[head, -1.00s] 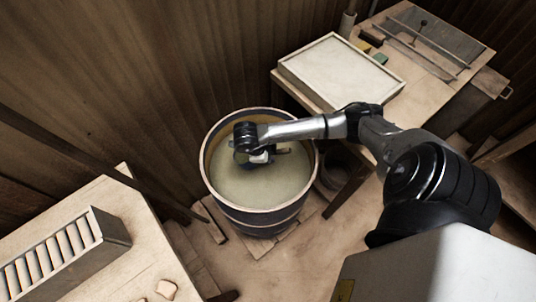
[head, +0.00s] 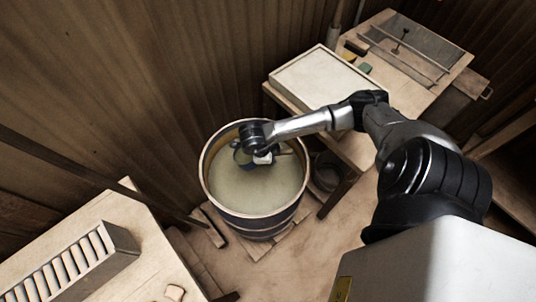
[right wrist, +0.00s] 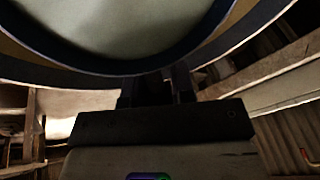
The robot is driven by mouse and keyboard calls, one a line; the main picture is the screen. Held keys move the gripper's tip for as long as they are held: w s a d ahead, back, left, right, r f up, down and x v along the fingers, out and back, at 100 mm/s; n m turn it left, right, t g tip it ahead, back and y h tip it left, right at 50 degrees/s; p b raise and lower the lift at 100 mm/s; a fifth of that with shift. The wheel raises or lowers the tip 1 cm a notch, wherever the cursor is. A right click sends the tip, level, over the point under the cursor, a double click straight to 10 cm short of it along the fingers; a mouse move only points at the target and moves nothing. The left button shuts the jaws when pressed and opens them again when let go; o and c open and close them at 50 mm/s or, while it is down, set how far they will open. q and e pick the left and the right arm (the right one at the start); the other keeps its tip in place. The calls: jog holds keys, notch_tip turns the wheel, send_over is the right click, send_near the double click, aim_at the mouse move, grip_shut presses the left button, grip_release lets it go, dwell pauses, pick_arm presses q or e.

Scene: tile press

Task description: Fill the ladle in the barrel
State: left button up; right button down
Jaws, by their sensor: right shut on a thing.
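The barrel (head: 262,222) is a dark banded tub with a pale wooden rim, standing on the floor and holding pale cloudy liquid (head: 250,188). My right gripper (head: 263,158) is over the barrel's mouth, toward its back, shut on the ladle. The ladle (head: 241,156) shows as a small dark bluish shape beside the gripper, partly hidden by the hand. In the right wrist view the fingers (right wrist: 158,88) are below a large dark curved rim around a pale surface (right wrist: 125,25). How full the ladle is cannot be told. My left gripper is not in view.
A table (head: 408,102) at the upper right holds a white-topped tray (head: 325,82) and a flat press frame (head: 420,50). A bench (head: 120,225) at the lower left holds a slotted rack (head: 70,265). A wooden wall stands close behind the barrel.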

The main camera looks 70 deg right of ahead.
jog(key=shift+s+d+r+p, duration=0.1)
jog(key=shift+s+r+p, duration=0.15)
jog(key=shift+r+p, duration=0.45)
jog(key=shift+s+d+r+p, duration=0.1)
jog(key=shift+s+r+p, duration=0.15)
jog(key=shift+r+p, duration=0.45)
jog(key=shift+s+d+r+t+p, duration=0.15)
jog(key=shift+r+p, duration=0.1)
jog(key=shift+r, duration=0.25)
jog(key=shift+s+a+r+t+p, duration=0.15)
jog(key=shift+r+p, duration=0.1)
jog(key=shift+r, duration=0.25)
jog(key=shift+r, duration=0.1)
